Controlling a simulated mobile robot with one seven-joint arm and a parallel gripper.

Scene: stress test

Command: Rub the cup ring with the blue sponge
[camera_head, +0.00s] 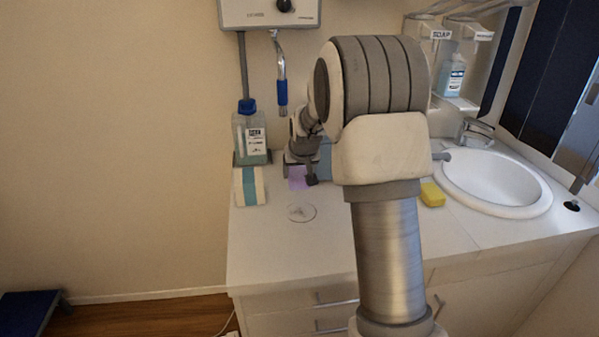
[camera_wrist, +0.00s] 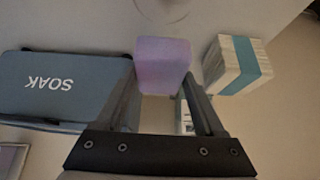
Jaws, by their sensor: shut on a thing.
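My gripper (camera_wrist: 160,76) is shut on a lilac block (camera_wrist: 163,62), which looks like a sponge. In the head view the lilac block (camera_head: 296,184) shows low over the back of the counter, partly behind my gripper (camera_head: 304,178); I cannot tell whether it touches the counter. The cup ring (camera_head: 301,212) is a faint round mark on the white counter, in front of the block. Part of the ring (camera_wrist: 163,8) shows at the top edge of the wrist view, apart from the block. No plainly blue sponge is visible.
A blue-grey SOAK box (camera_wrist: 62,86) stands beside my gripper. A white pack with a teal stripe (camera_head: 249,187) and a bottle with a blue cap (camera_head: 251,138) are at the left. A yellow sponge (camera_head: 432,194) lies by the sink (camera_head: 497,205). The front-left counter is clear.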

